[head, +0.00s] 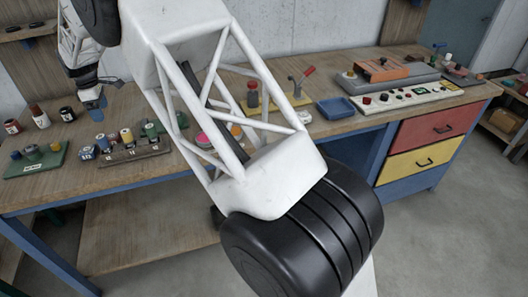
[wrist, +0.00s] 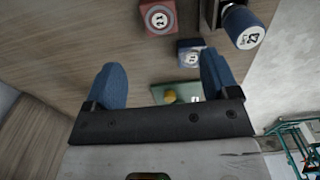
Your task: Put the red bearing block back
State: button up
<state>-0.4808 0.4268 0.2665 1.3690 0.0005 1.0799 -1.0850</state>
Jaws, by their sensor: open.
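In the wrist view a red block (wrist: 158,18) with a round white label stands on the wooden bench at the top. I take it for the red bearing block; I cannot surely pick it out in the head view. My gripper (wrist: 161,66) is open, its two blue fingers apart with nothing held between them. The red block lies beyond the fingertips, apart from them. In the head view my gripper (head: 92,104) hangs over the left part of the bench, behind the small labelled parts.
In the wrist view, a blue block (wrist: 190,50) and a blue labelled cylinder (wrist: 243,27) stand near the red block. In the head view, a wooden rack (head: 135,154) and a green tray (head: 35,162) hold small parts. A blue tray (head: 335,108) stands mid-bench.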

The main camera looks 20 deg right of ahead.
jog(key=s+d+r+m, duration=0.3)
jog(key=s+d+r, duration=0.35)
jog(key=d, duration=0.35)
jog(key=s+d+r+m+t, duration=0.1)
jog(key=s+d+r+m, duration=0.3)
jog(key=s+d, duration=0.45)
jog(key=s+d+r+m, duration=0.2)
jog(key=s+d+r, duration=0.45)
jog(key=d, duration=0.35)
jog(key=s+d+f+m, duration=0.2)
jog(key=s+d, duration=0.3)
jog(key=s, duration=0.6)
jog(key=s+d+f+m+t, duration=0.1)
jog(key=s+d+m, duration=0.3)
jog(key=s, duration=0.8)
jog(key=s+d+f+m, duration=0.3)
jog(key=s+d, duration=0.4)
jog(key=s, duration=0.4)
jog(key=shift+s+d+t, duration=0.3)
jog(key=shift+s, duration=0.05)
jog(key=shift+f, duration=0.1)
